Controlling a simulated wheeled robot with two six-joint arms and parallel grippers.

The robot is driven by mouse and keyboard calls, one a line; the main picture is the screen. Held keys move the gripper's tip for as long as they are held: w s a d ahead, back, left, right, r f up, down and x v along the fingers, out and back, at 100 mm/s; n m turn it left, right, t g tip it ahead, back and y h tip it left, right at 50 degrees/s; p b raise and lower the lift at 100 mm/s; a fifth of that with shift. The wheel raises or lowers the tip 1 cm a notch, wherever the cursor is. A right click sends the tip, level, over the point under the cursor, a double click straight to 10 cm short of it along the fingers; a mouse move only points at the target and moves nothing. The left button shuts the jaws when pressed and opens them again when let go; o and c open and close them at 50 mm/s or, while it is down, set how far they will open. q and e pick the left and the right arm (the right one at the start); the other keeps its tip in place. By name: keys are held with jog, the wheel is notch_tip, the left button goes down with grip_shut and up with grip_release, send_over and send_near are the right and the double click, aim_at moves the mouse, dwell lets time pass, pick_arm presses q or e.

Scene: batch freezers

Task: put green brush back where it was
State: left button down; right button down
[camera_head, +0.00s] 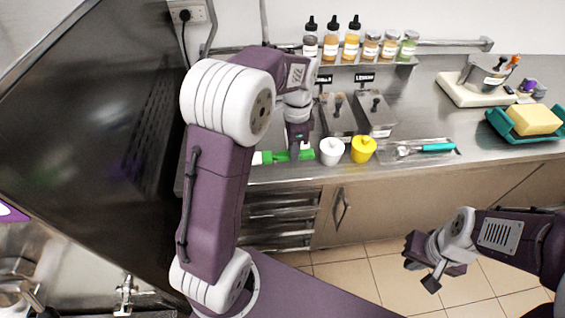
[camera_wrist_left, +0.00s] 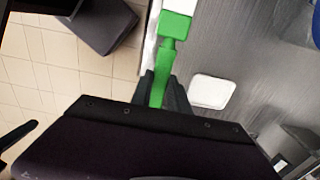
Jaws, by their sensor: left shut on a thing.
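The green brush (camera_head: 273,157) lies level at the front edge of the steel counter, left of the white cup, with its white bristle end pointing left. My left gripper (camera_head: 297,151) is shut on its handle from above. In the left wrist view the green brush (camera_wrist_left: 174,27) runs up from between the fingers of my left gripper (camera_wrist_left: 160,88), its white end at the top edge. I cannot tell whether it touches the counter. My right gripper (camera_head: 421,268) is open and empty, in front of the counter over the tiled floor.
A white cup (camera_head: 332,152) and a yellow cup (camera_head: 363,149) stand just right of the brush. Behind them are two lidded steel bins (camera_head: 375,113). A tray (camera_head: 417,151) with a teal-handled tool lies further right. A large dark panel (camera_head: 90,110) fills the left.

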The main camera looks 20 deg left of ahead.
aim_at(283, 168)
pick_arm(q)
jog(key=a+f, duration=0.2)
jog(key=a, duration=0.1)
jog(key=shift+s, duration=0.15)
notch_tip(283, 168, down, 3)
jog(key=shift+s+f, duration=0.1)
jog(key=shift+f, duration=0.35)
jog(key=shift+f+b, duration=0.1)
jog(key=shift+b, duration=0.25)
jog(key=c, duration=1.3)
grip_release()
jog(key=shift+o, duration=0.2)
notch_tip(283, 168, up, 12)
jog(key=shift+d+r+p, duration=0.15)
jog(key=shift+p, duration=0.95)
jog(key=s+d+f+n, duration=0.2)
jog(key=s+f+n, duration=0.4)
jog(key=s, duration=0.1)
jog(key=s+d+f+n+t, duration=0.1)
jog(key=s+d+f+n, duration=0.1)
jog(key=s+f+n, duration=0.4)
jog(key=shift+s+d, duration=0.25)
jog(key=shift+s, duration=0.35)
